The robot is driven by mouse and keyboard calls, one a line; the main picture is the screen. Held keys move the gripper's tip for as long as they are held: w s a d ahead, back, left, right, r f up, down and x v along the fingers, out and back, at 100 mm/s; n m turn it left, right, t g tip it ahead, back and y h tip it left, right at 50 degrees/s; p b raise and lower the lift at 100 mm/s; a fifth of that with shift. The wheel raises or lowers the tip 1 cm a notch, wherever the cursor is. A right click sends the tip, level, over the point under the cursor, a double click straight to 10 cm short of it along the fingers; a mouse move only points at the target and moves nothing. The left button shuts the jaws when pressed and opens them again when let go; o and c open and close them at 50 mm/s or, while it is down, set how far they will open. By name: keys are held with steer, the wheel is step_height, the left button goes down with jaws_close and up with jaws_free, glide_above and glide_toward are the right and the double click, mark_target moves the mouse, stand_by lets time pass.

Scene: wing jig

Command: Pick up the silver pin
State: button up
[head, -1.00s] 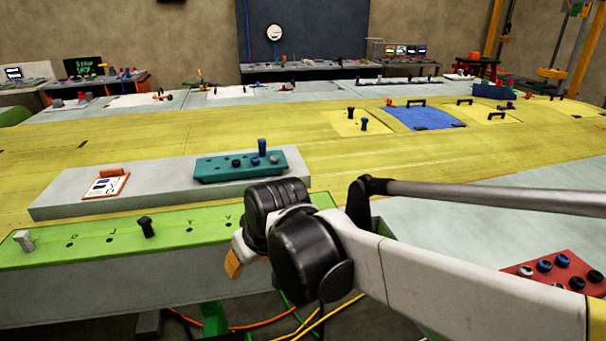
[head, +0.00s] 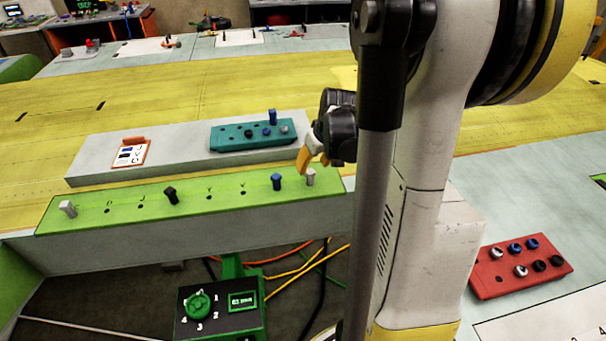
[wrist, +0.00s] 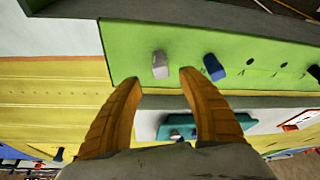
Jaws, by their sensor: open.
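A silver pin (head: 310,177) stands upright at the right end of the green rail (head: 120,217). My gripper (head: 313,163), with orange fingers, is open and empty close by this pin in the head view. In the wrist view this silver pin (wrist: 160,66) shows just beyond the gap between the open fingertips (wrist: 159,79); I cannot tell the exact distance. A blue pin (head: 277,181) stands just left of it in the head view; it also shows in the wrist view (wrist: 213,67). Another silver pin (head: 68,208) stands at the rail's left end.
A black pin (head: 171,195) stands mid-rail among small holes. A teal block (head: 225,141) with pins and a clipboard (head: 131,152) sit on a grey slab behind. A red block (head: 490,289) with several pins lies right. A dial box (head: 240,328) stands below the rail.

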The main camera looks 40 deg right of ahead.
mark_target(312, 172)
steer(key=x, duration=0.3)
steer(key=b+x, duration=0.1)
steer(key=x, duration=0.1)
steer(key=shift+s+a+f, duration=0.15)
steer(key=shift+f, duration=0.3)
jaws_close()
